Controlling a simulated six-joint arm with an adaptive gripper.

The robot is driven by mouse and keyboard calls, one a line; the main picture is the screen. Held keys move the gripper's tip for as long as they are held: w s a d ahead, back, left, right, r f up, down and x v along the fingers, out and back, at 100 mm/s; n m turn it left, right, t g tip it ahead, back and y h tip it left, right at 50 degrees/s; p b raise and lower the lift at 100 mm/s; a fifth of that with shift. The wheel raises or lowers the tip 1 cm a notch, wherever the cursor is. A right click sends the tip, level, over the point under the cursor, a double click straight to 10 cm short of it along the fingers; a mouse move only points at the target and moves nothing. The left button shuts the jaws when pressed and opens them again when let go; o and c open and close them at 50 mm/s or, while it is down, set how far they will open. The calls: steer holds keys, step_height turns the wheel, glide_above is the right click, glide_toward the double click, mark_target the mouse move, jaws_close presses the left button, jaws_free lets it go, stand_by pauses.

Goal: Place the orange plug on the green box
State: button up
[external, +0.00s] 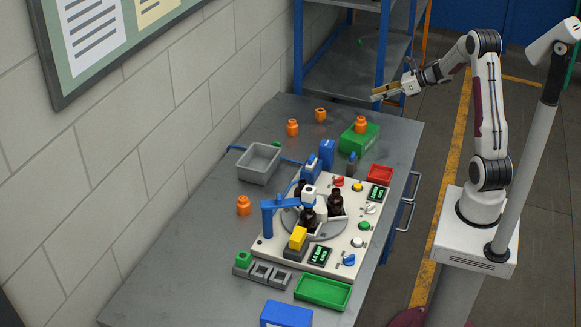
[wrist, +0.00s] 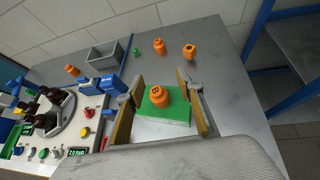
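An orange plug (external: 361,125) stands upright on top of the green box (external: 352,143) near the far right part of the table. In the wrist view the orange plug (wrist: 161,95) rests on the green box (wrist: 178,113), between my gripper's fingers in the picture. My gripper (external: 376,96) is open and empty, raised above the table and apart from the plug. Its two tan finger pads (wrist: 163,110) are spread wide. Other orange plugs stand on the table: two at the back (external: 292,127) (external: 320,114) and one at the left (external: 244,205).
A grey bin (external: 259,163) and a machine panel with a turntable of amber bottles (external: 335,203) fill the middle of the table. A red tray (external: 380,175) and a green tray (external: 323,292) lie beside the panel. A blue-framed shelf (external: 356,65) stands behind the table.

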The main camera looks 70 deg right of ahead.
steer(key=w+a+r+m+h, duration=0.1)
steer(key=w+r+m+h, duration=0.25)
steer(key=r+m, duration=0.2)
steer(key=s+a+r+m+g+h, duration=0.1)
steer(key=s+a+r+m+h, duration=0.3)
steer(key=a+r+m, duration=0.9)
steer(key=s+a+f+m+g+y, duration=0.2)
steer(key=s+a+f+m, duration=0.3)
steer(key=s+a+m, duration=0.4)
steer(key=s+a+f+m+g+y, duration=0.3)
steer(key=s+a+f+m, duration=0.2)
steer(key=s+a+m, duration=0.4)
steer(key=s+a, duration=0.3)
steer(key=s, duration=0.2)
steer(key=shift+a+f, duration=0.2)
steer(key=shift+a, duration=0.2)
